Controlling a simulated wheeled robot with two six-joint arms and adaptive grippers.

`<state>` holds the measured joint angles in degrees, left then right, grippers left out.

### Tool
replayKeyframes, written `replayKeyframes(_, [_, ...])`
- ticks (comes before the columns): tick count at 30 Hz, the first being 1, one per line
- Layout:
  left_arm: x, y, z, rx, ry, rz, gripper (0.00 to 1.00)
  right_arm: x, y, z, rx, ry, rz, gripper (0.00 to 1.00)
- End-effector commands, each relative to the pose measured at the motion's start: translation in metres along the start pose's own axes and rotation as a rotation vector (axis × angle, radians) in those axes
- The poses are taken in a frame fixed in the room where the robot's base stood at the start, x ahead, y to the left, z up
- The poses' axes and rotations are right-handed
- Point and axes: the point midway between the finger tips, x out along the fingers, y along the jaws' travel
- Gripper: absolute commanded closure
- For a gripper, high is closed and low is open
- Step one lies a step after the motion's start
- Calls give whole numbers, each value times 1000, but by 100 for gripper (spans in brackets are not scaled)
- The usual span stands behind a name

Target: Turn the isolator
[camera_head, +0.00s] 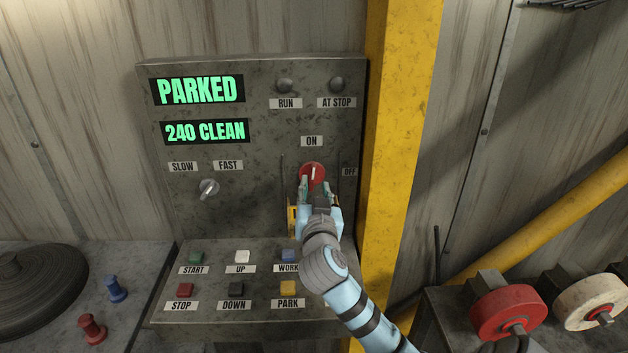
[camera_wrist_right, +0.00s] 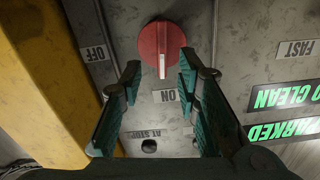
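The isolator is a round red knob (camera_head: 312,171) with a white pointer line, on the grey control panel (camera_head: 262,185). Its line points up toward the ON label (camera_head: 311,141); the OFF label (camera_head: 349,172) is to its right. The knob also shows in the right wrist view (camera_wrist_right: 160,45), which sees the panel upside down, with the line toward ON. My right gripper (camera_head: 314,184) is at the knob, fingers spread (camera_wrist_right: 158,64) on either side of its near part. I cannot tell whether a finger touches it. My left gripper is out of view.
A yellow post (camera_head: 397,120) stands close right of the panel. The lower console has several push buttons, including a yellow PARK button (camera_head: 288,288). A grey selector (camera_head: 208,188) is at left. Red (camera_head: 508,312) and white (camera_head: 590,302) wheels stand at lower right.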

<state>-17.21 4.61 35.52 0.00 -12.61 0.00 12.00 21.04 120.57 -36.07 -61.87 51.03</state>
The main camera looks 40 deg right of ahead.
Motion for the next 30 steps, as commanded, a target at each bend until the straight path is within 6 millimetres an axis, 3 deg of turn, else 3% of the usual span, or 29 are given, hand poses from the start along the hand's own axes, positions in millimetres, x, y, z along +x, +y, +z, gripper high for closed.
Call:
replayKeyframes(3, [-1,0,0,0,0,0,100,26,0,0,-1,-1,2,70])
replayKeyframes(6, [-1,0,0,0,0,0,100,39,0,0,-2,0,1,70])
replayKeyframes(16, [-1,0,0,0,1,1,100,45,0,1,-1,-1,-1,70])
replayKeyframes(22, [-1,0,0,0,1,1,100,45,0,1,-2,-1,-1,100])
replayKeyframes(26, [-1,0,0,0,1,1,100,45,0,1,-2,-1,-1,100])
replayKeyframes(30, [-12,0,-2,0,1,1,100,45,-1,-2,-118,-4,0,100])
